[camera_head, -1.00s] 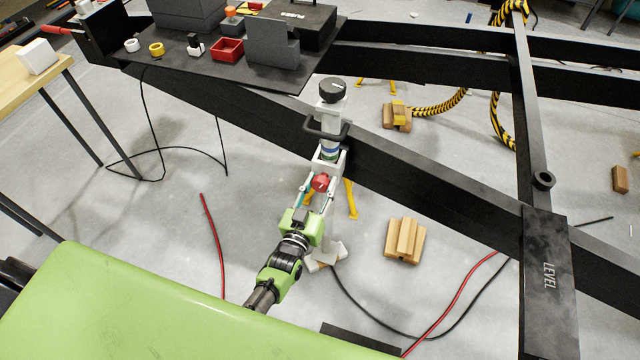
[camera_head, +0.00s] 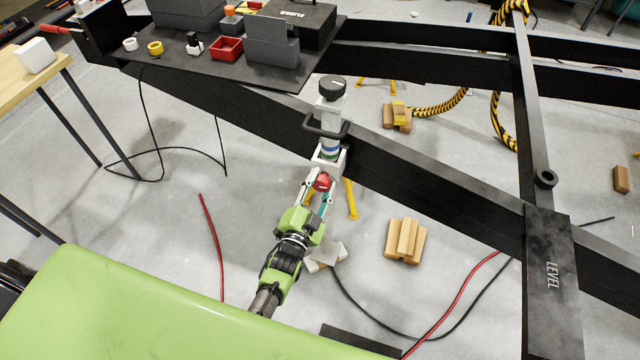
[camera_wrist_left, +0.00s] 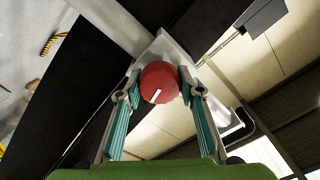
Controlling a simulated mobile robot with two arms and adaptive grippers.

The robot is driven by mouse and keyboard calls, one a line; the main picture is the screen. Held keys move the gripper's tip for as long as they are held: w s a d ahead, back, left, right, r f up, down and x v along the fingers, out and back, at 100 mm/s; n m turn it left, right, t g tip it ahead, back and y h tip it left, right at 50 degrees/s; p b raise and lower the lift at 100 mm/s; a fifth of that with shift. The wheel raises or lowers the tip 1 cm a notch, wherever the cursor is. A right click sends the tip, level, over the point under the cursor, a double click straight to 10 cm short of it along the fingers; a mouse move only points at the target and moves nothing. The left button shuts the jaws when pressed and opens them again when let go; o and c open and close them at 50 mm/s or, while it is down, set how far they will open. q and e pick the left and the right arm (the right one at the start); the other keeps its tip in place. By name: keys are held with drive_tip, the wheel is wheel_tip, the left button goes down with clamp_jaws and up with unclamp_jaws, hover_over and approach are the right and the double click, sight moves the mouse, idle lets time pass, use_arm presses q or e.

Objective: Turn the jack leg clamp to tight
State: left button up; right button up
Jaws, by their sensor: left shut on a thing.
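The jack leg clamp is a round red knob (camera_head: 323,181) on the white bracket of the jack leg, beside the black chassis beam. In the left wrist view the red knob (camera_wrist_left: 160,80) carries a short white mark on its lower left. My left gripper (camera_head: 319,187) is shut on the knob; in the left wrist view its teal-padded fingers (camera_wrist_left: 160,86) flank it. The jack leg (camera_head: 329,154) has blue and green bands, a dark handle loop and a black top knob (camera_head: 333,88). My right gripper is not in view.
A black platform (camera_head: 285,77) with a red tray (camera_head: 227,49) and small parts lies behind the leg. Wooden blocks (camera_head: 405,241) sit on the floor to the right. A black plate marked LEVEL (camera_head: 550,285) is on the frame. Cables cross the floor.

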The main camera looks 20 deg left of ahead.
use_arm(q)
drive_tip(key=shift+w+a+r+m, duration=0.1)
drive_tip(key=shift+w+r+m, duration=0.1)
drive_tip(key=shift+m, duration=0.4)
drive_tip(key=o, duration=1.1)
drive_tip(key=shift+s, duration=0.1)
drive_tip(key=shift+f, duration=0.1)
drive_tip(key=shift+s+f, duration=0.1)
drive_tip(key=shift+s, duration=0.35)
drive_tip(key=s, duration=1.1)
drive_tip(key=shift+s+a, duration=0.1)
drive_tip(key=shift+a, duration=0.1)
